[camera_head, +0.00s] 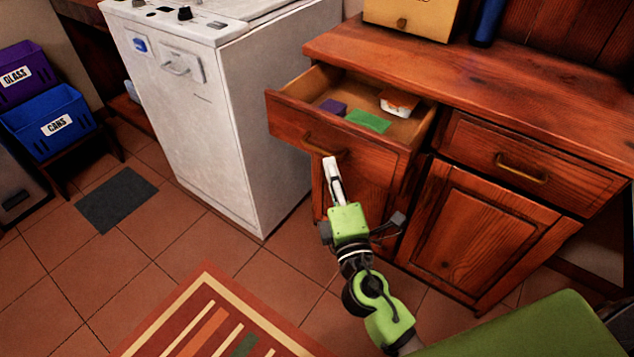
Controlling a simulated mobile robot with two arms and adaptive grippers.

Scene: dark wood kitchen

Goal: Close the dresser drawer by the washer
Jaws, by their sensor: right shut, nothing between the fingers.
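The dresser (473,232) is reddish-brown wood and stands to the right of the white washer (211,125). Its left drawer (290,127) is pulled open, with a brass handle (324,144) on its front. Inside the drawer lie a green item (367,121), a purple item (333,107) and an orange-and-white item (399,102). My right gripper (330,163) is shut and empty. Its fingertips appear just below the handle, in front of the drawer; I cannot tell if they touch it. My left gripper is not in view.
The dresser's right drawer (529,169) is shut. A yellowish wooden box (412,17) stands on the dresser top. Purple and blue bins (46,124) stand at the far left. A striped rug (213,325) and a grey mat (117,199) lie on the tiled floor, which is otherwise mostly clear.

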